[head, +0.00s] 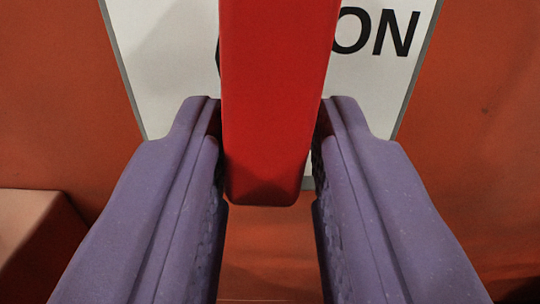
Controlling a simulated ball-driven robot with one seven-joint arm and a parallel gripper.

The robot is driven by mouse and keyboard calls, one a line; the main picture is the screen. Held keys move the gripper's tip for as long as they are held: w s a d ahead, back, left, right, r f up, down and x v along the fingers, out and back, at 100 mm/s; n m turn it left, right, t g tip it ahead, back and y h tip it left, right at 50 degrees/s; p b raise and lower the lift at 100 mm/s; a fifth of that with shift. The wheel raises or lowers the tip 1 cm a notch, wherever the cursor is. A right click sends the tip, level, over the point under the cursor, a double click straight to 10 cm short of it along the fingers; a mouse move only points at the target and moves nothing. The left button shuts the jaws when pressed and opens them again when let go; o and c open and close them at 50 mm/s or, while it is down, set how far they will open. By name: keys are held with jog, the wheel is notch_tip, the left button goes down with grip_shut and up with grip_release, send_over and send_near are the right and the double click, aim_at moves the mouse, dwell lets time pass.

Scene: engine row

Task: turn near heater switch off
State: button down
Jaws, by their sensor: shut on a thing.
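A red switch handle (275,95) runs down from the top edge of the head view to its blunt lower end. It stands in front of a white plate (165,60) with the black letters "ON" to the right of the handle. Part of another black mark shows at the handle's left edge. My gripper (268,165) has two purple fingers, one on each side of the handle's lower part, and is shut on it. The handle's upper end and its mount are out of view, and the handle hides the middle of the plate.
An orange-red panel (480,110) surrounds the white plate on both sides. A lighter orange block or ledge (35,235) juts out at the lower left.

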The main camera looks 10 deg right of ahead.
jog(key=shift+r, duration=0.25)
jog(key=c, duration=1)
grip_release()
jog(key=shift+f, duration=0.1)
jog(key=p+v, duration=0.2)
jog(key=v, duration=0.5)
jog(key=shift+s, duration=0.4)
